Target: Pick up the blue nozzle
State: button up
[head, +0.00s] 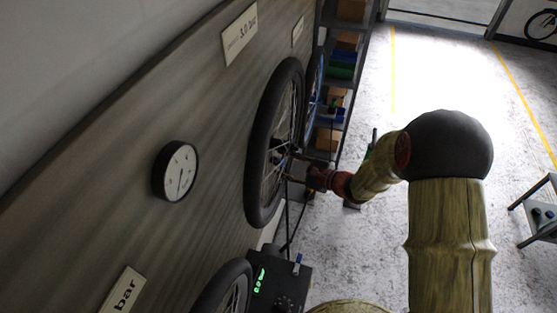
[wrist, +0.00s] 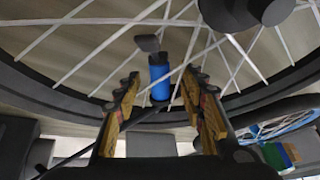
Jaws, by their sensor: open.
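The blue nozzle (wrist: 159,76) is a short blue cylinder with a dark grey head, in the upper middle of the wrist view, in front of a wheel's spokes and rim. My gripper (wrist: 161,90) is open, with one finger on each side of the nozzle in that picture. A gap shows between the nozzle and each finger. I cannot tell how deep the nozzle lies between them. In the head view my gripper (head: 298,166) is beside the upper wheel (head: 255,160), and I cannot make out the nozzle there.
A black box (head: 272,292) with green digits and a small blue-and-white item (head: 297,263) stands below the wheel. A second wheel (head: 220,287) is at the bottom. A round gauge (head: 176,171) hangs on the wall. Shelves (head: 343,70) with bins stand behind. The floor at right is mostly clear.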

jog(key=x, duration=0.3)
jog(key=shift+c, duration=1.3)
jog(key=c, duration=0.8)
jog(key=shift+r, duration=0.1)
